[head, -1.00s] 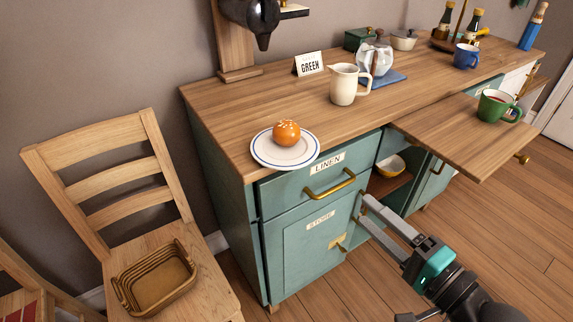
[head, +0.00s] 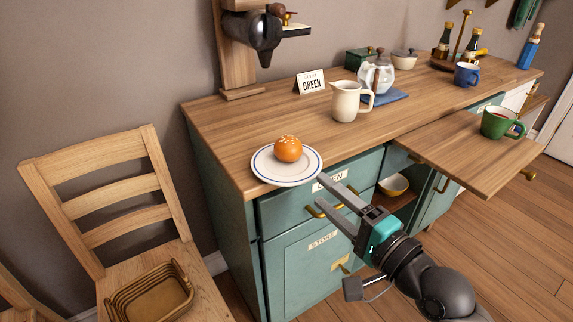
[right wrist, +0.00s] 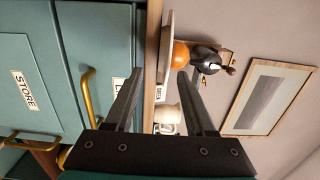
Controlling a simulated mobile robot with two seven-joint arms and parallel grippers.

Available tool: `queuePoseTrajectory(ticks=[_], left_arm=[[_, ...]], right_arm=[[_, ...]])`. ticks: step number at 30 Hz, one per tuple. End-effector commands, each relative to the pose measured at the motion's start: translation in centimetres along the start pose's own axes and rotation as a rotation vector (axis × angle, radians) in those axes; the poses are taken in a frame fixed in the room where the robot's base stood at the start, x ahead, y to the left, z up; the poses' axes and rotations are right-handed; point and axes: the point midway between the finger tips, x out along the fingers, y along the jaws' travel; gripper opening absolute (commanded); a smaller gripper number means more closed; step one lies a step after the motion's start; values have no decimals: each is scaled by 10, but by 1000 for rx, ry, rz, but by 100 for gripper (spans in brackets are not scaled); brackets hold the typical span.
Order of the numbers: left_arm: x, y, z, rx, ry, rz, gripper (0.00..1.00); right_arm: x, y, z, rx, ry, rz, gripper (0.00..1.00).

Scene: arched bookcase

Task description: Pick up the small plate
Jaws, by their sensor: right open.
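The small plate (head: 268,176), white with a blue ring, lies at the front left corner of the wooden counter top, partly over its front edge. My right gripper (head: 324,193) is open and empty, in front of the drawer just right of and below the plate. The fingers are apart from the plate. My left gripper is not in view.
A green mug (head: 497,124) stands on the pulled-out board (head: 470,155). Brass handles project below the plate. A chair with a basket (head: 150,296) stands left.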

Motion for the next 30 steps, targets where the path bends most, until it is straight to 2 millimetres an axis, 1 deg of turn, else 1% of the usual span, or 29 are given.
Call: queuePoseTrajectory(ticks=[5,11,15,19,26,30], left_arm=[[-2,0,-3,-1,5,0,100],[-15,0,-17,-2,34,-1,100],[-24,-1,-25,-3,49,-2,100],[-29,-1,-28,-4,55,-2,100],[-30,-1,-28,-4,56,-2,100],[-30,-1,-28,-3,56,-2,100]], right_arm=[[9,-1,0,0,1,-2,55],[33,-5,0,0,0,-5,55],[48,-4,0,1,0,-2,55],[54,-5,0,0,1,-1,55],[55,-6,0,0,1,0,55],[54,-6,0,0,1,0,40]])
